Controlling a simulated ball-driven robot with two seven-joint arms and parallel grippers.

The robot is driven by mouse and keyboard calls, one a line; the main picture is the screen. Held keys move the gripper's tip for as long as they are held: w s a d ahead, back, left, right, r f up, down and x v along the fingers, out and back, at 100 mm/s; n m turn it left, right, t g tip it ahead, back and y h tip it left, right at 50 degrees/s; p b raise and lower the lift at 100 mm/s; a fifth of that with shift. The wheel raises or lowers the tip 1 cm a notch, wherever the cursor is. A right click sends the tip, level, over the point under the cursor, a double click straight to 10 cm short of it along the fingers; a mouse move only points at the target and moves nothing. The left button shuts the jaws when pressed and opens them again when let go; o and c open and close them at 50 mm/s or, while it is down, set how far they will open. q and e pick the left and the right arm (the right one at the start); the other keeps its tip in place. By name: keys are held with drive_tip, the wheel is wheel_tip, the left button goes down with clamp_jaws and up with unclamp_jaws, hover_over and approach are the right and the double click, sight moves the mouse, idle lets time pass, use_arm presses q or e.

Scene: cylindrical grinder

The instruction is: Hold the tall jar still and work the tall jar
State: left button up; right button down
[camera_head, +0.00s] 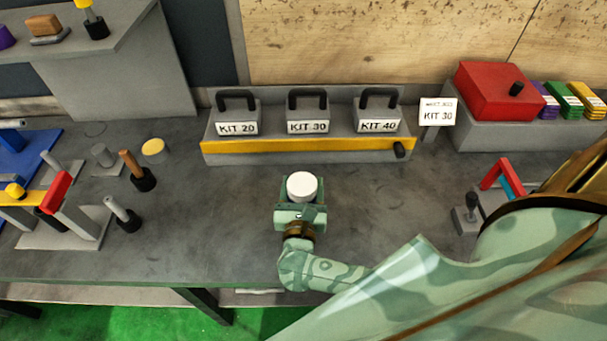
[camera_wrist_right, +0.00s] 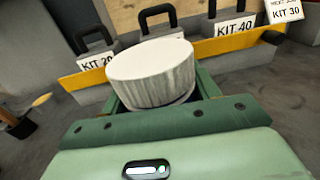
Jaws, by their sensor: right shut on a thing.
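The tall jar shows as a white round top (camera_head: 302,185) in the middle of the head view, near the front of the bench. In the right wrist view its ridged white lid (camera_wrist_right: 152,72) fills the space between the green fingers. My right gripper (camera_head: 301,204) is shut on the jar, with a finger on each side. The jar looks upright. Its body below the lid is mostly hidden by the gripper. My left gripper is not in view.
A grey rack with a yellow front strip (camera_head: 300,146) holds KIT 20, KIT 30 and KIT 40 weights behind the jar. Several pegs and a red-topped fixture (camera_head: 55,192) stand at left. A red box (camera_head: 490,92) is at back right. The bench (camera_head: 215,215) left of the jar is clear.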

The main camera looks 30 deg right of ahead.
drive_tip(key=shift+w+d+f, duration=0.1)
drive_tip(key=shift+f, duration=0.05)
drive_tip(key=shift+d+f, duration=0.1)
drive_tip(key=shift+f, duration=0.05)
drive_tip(key=shift+w+d+f+b, duration=0.1)
drive_tip(key=shift+f+b, duration=0.15)
drive_tip(key=shift+f, duration=0.6)
drive_tip(key=shift+w+d+f+b, duration=0.1)
drive_tip(key=shift+f+b, duration=0.1)
drive_tip(key=shift+f, duration=0.65)
drive_tip(key=shift+f, duration=0.15)
drive_tip(key=shift+c, duration=2)
unclamp_jaws()
